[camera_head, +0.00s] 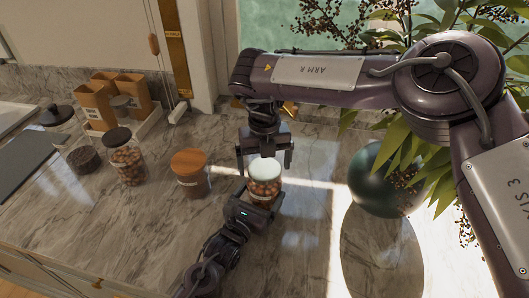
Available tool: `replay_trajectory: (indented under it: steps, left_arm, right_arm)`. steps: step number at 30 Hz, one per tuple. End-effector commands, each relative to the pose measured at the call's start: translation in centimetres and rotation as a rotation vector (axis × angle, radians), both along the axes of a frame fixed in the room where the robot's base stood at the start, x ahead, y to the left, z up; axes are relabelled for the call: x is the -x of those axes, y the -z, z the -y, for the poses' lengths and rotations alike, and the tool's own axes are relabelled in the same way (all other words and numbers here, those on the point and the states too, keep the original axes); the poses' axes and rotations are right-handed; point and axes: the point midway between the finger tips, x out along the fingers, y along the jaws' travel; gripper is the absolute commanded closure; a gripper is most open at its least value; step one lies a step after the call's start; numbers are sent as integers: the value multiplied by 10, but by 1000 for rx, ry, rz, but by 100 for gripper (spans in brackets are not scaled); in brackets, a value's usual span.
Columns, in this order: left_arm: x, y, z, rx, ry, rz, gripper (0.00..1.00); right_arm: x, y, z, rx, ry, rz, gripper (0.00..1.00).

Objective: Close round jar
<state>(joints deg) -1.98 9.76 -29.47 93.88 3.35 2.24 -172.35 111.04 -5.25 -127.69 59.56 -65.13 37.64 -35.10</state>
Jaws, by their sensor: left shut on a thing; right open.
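A round glass jar (262,190) full of brown nuts stands on the marble counter. A pale round lid (265,169) covers its top; whether it is seated or loose I cannot tell. My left gripper (262,202) is shut around the jar's lower body from the front. My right gripper (264,160) comes down from above, its fingers open to either side of the lid, pointing down. The fingers look apart from the lid.
A jar with an orange-brown lid (189,163) stands just left. A dark-lidded nut jar (125,163), another dark-lidded jar (58,117) and a tray of brown boxes (148,124) are farther left. A dark green round vase (375,185) with leaves stands right.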

Motion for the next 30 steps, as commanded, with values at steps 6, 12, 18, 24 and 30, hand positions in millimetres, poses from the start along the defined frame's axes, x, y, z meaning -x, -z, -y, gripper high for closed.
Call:
replay_trajectory:
  steps: [6,12,18,24,30]
  left_arm:
    - [0,-1,0,1,0,2,79]
    - [0,-1,0,1,0,2,79]
    - [0,-1,0,1,0,2,79]
    - [0,-1,0,1,0,2,79]
    - [0,-1,0,1,0,2,79]
  right_arm:
    - [0,3,0,0,0,0,7]
    - [0,3,0,0,0,0,17]
    - [0,3,0,0,0,0,43]
    - [0,3,-1,-3,66,-1,52]
    - [0,3,-1,-1,151,2,52]
